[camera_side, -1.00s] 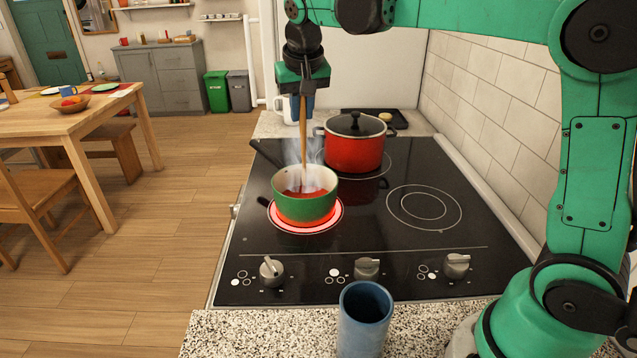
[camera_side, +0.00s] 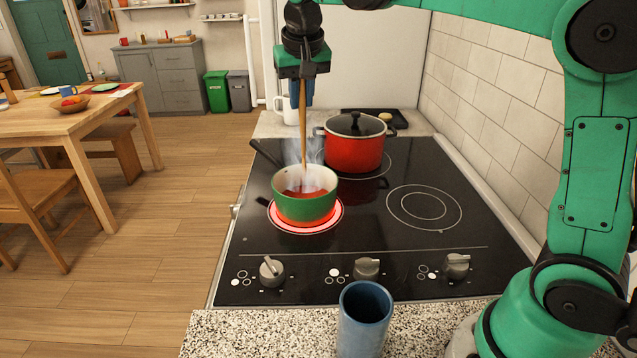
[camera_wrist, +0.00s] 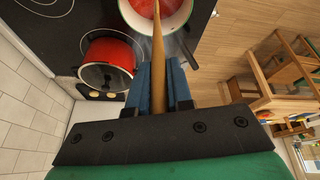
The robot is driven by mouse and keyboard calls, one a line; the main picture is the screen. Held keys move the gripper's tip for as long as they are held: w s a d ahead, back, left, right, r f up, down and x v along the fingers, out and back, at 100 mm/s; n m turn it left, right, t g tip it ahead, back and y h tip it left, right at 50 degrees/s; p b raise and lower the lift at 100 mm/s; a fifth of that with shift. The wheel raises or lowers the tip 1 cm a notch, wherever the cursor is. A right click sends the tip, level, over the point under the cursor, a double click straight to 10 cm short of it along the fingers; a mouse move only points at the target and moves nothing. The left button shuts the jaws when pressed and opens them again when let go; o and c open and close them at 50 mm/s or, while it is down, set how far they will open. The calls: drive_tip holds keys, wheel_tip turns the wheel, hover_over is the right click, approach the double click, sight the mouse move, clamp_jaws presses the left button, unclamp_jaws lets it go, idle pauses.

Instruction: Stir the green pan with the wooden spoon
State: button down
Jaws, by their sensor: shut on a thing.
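The green pan (camera_side: 305,210) stands on a glowing burner at the left of the hob, with red sauce in it and steam rising. It also shows at the top of the wrist view (camera_wrist: 185,18). The wooden spoon (camera_side: 303,135) hangs upright with its lower end inside the pan; that end is hidden by the sauce and steam. My gripper (camera_side: 302,102) is above the pan, its blue fingers shut on the spoon's handle. In the wrist view the spoon (camera_wrist: 158,70) runs between the fingers toward the sauce.
A red lidded pot (camera_side: 354,150) stands close behind and right of the pan. The pan's dark handle (camera_side: 265,152) points back left. A blue cup (camera_side: 365,318) stands on the front counter. A white mug (camera_side: 288,112) is behind the hob. The front right burner (camera_side: 424,207) is empty.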

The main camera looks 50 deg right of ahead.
drive_tip(key=shift+r, duration=2.5)
